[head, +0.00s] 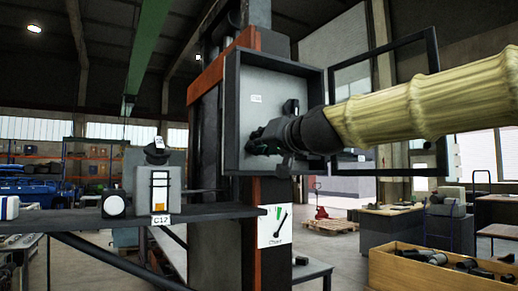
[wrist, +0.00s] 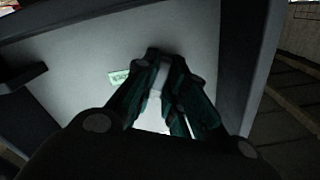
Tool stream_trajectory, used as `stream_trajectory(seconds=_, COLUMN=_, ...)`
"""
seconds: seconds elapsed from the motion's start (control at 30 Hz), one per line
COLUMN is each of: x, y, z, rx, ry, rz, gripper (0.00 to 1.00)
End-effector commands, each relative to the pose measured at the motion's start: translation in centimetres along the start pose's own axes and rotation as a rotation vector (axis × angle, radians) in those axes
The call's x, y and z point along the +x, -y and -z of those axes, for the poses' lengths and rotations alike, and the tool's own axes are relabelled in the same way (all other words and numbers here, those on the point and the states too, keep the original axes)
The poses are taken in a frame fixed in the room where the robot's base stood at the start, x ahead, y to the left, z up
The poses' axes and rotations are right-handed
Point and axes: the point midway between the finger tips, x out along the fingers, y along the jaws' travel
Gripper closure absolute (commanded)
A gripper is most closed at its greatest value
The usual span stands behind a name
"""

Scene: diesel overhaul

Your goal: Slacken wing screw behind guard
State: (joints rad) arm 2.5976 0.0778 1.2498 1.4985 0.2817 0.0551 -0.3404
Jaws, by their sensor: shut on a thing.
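My gripper (head: 262,138) reaches into an open grey box (head: 232,110) on a column, its fingers close to the pale back panel. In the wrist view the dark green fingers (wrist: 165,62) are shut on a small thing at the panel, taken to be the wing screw. The fingers hide most of it, and I cannot tell its angle. A framed guard door (head: 432,75) stands swung open at the right of the box, behind my sleeved arm.
A small label (head: 256,99) and a dark fitting (head: 290,107) are on the panel. The box walls close around my gripper. A shelf (head: 80,219) with several devices juts out at left. A sign with a pointer (head: 274,227) hangs below. A wooden crate (head: 405,272) stands at lower right.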

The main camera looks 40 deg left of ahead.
Motion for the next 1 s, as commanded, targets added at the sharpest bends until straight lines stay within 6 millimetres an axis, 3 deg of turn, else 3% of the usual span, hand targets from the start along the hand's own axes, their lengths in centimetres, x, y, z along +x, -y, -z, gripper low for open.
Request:
stream_trajectory(seconds=0.2, x=-0.03, y=0.04, z=0.00, rx=-0.167, ry=-0.002, rz=0.000, gripper=1.00)
stream_trajectory(seconds=0.57, x=-0.04, y=0.02, z=-0.05, rx=-0.209, ry=-0.002, rz=0.000, gripper=1.00)
stream_trajectory(seconds=0.8, x=-0.09, y=-0.02, z=-0.09, rx=-0.492, ry=-0.003, rz=0.000, gripper=1.00)
stream_trajectory(seconds=1.0, x=-0.10, y=0.09, z=0.10, rx=-0.594, ry=-0.002, rz=0.000, gripper=1.00)
